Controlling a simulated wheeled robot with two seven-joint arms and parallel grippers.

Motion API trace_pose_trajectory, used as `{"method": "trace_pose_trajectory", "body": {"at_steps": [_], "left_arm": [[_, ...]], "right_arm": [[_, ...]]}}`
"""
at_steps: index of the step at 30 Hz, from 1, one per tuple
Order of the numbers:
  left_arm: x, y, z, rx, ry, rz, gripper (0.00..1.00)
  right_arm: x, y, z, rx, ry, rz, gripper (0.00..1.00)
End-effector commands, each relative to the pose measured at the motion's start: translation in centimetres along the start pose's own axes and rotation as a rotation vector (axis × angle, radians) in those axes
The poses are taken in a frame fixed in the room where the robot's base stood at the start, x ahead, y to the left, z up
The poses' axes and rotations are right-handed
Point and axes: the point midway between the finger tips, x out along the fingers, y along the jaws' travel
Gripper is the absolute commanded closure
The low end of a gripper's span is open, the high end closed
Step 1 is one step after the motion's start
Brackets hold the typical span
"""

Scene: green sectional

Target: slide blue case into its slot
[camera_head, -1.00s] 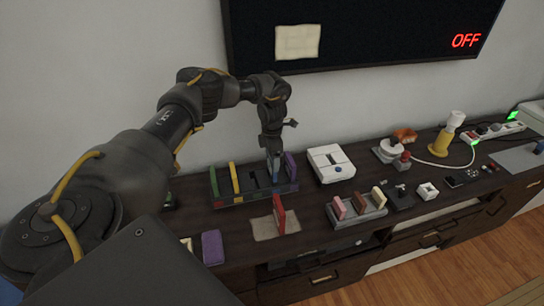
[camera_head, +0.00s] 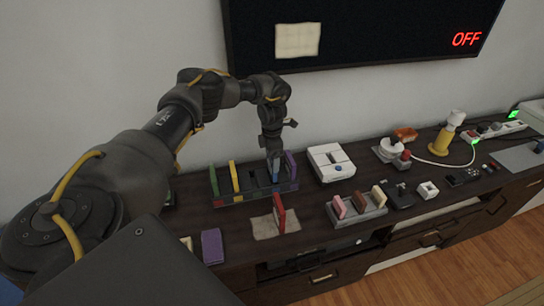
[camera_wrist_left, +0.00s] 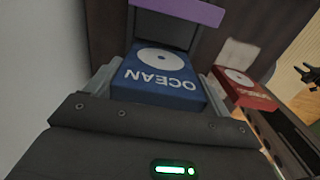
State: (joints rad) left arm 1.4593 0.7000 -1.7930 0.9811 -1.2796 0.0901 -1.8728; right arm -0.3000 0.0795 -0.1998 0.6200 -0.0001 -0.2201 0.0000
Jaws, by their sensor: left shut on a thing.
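My left gripper (camera_head: 274,158) is shut on the blue case (camera_head: 276,172) and holds it upright at the dark slotted rack (camera_head: 228,200). A green case (camera_head: 213,181) and a yellow case (camera_head: 235,178) stand in the rack's left part.
A red case (camera_head: 279,214) stands on a beige mat (camera_head: 262,228) in front of the rack. Another purple case (camera_head: 212,246) lies flat at front left. A white console (camera_head: 331,163) is close on the right, and a grey rack (camera_head: 358,213) holds pink, brown and cream cases.

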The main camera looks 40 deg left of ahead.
Motion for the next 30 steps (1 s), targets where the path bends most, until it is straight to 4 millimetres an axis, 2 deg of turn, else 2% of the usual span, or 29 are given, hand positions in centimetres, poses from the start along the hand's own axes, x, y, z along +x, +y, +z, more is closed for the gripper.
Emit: {"method": "trace_pose_trajectory", "body": {"at_steps": [30], "left_arm": [[2.7,0.0,0.0,0.0,0.0,0.0,0.42]], "right_arm": [[1.9,0.0,0.2,0.0,0.0,0.0,0.64]]}}
